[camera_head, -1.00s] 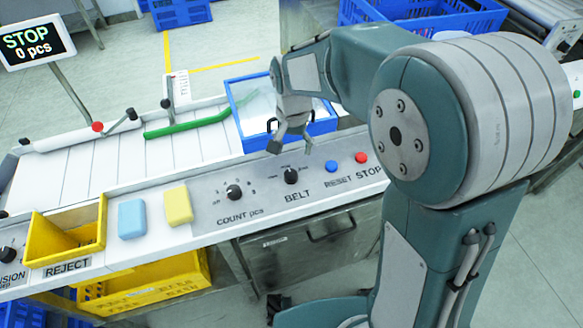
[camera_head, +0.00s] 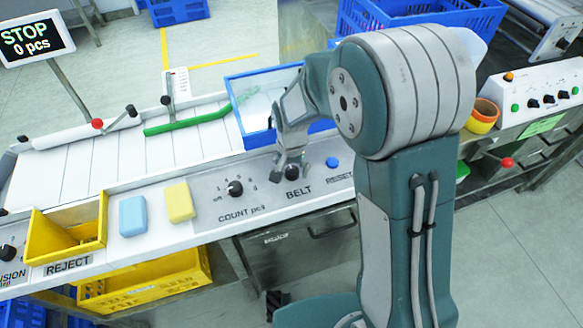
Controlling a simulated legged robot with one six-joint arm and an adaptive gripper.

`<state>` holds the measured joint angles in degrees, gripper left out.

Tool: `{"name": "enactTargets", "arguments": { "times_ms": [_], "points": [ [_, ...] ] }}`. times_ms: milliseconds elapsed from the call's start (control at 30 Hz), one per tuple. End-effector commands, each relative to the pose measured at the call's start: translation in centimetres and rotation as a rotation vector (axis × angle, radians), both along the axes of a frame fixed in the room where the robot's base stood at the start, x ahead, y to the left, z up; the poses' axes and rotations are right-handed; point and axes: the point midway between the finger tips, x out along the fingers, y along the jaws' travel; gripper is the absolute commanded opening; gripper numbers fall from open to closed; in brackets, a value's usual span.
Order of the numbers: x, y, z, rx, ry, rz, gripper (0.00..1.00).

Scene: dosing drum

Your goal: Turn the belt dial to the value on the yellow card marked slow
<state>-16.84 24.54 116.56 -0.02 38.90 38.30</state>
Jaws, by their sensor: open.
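The black belt dial (camera_head: 292,173) sits on the grey control panel above the word BELT. My gripper (camera_head: 291,161) points down at the dial, its open fingers close above it and covering part of it. I cannot tell whether they touch it. The dial's scale marks are mostly hidden, so its setting is not readable. A yellow block (camera_head: 180,202) lies left of the panel, with no writing visible on it. I see no card reading slow.
The count dial (camera_head: 235,188) is left of the belt dial, and the blue reset button (camera_head: 332,162) is right of it. A blue block (camera_head: 132,215) and a yellow reject bin (camera_head: 68,233) stand left. A blue crate (camera_head: 258,139) is behind my gripper. The display (camera_head: 35,40) reads STOP, 0 pcs.

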Motion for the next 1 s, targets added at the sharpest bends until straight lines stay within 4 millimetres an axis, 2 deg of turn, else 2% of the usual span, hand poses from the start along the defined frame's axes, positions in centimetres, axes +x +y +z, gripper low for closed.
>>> {"name": "enactTargets", "arguments": {
  "times_ms": [33, 67, 100, 167, 200, 233, 1000],
  "points": [
    [0.0, 0.0, 0.02, 0.0, 0.0, 0.0, 0.82],
    [0.01, 0.0, 0.02, 0.0, 0.0, 0.0, 0.69],
    [0.01, -0.01, 0.03, 0.0, 0.0, 0.0, 0.51],
    [0.01, -0.05, 0.04, 0.001, 0.0, 0.0, 0.24],
    [0.03, -0.06, 0.04, 0.001, 0.0, 0.0, 0.06],
    [0.04, -0.06, 0.03, 0.002, -0.001, 0.0, 0.04],
    [0.08, 0.01, -0.07, 0.001, -0.001, 0.02, 0.04]
  ]
}}
